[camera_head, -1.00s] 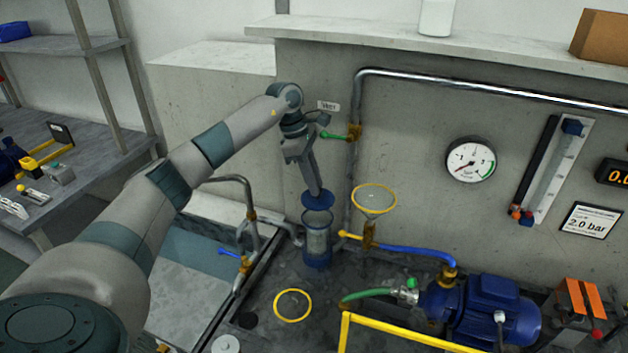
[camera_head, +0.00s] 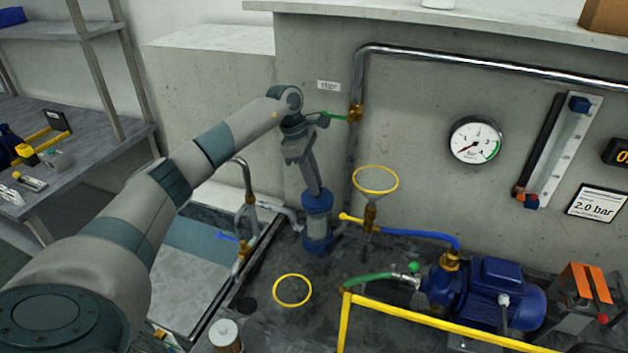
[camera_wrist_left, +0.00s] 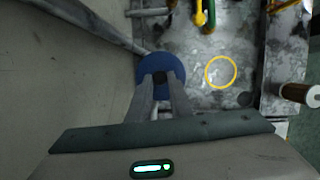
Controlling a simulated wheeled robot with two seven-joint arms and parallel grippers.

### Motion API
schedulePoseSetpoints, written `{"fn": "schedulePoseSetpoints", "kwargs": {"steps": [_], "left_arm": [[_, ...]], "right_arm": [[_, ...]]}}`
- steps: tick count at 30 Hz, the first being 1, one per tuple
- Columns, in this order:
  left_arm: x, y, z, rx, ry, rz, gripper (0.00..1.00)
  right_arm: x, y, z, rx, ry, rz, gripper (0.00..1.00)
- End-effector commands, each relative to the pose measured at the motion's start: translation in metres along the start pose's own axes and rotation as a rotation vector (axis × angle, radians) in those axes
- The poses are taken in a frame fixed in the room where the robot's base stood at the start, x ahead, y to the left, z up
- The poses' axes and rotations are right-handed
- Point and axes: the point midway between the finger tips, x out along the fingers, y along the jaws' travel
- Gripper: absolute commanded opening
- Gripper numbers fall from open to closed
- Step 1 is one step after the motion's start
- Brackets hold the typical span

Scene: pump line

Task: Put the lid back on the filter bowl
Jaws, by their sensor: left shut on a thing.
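The blue lid (camera_head: 317,199) is at the top of the filter bowl (camera_head: 318,226), a clear cylinder with a blue base standing by the wall. My left gripper (camera_head: 316,187) points down and is shut on the lid's middle. In the left wrist view the round blue lid (camera_wrist_left: 159,78) lies at my left fingertips (camera_wrist_left: 160,80) and hides the bowl below. The lid looks level and at the bowl's rim; I cannot tell whether it is fully seated. My right gripper is out of view.
A yellow-rimmed funnel (camera_head: 376,181) stands right of the bowl. A yellow ring (camera_head: 292,290) lies on the floor in front. A blue pump (camera_head: 490,297), hoses and a yellow rail (camera_head: 430,322) are at the right. A pipe (camera_head: 247,180) rises at the left.

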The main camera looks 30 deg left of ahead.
Motion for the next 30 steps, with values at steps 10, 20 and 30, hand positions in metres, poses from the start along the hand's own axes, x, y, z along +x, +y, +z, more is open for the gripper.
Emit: {"fn": "schedulePoseSetpoints", "kwargs": {"steps": [10,20,30], "left_arm": [[-0.0003,0.0001,0.0,0.0,0.0,0.0,0.02],[-0.0001,0.0001,-0.0001,0.0,0.0,0.0,0.02],[-0.0013,0.0001,0.0004,0.0,-0.001,0.0,0.02]], "right_arm": [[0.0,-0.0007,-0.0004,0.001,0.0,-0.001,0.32],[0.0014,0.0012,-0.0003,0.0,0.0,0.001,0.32],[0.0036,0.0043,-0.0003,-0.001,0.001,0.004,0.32]]}}
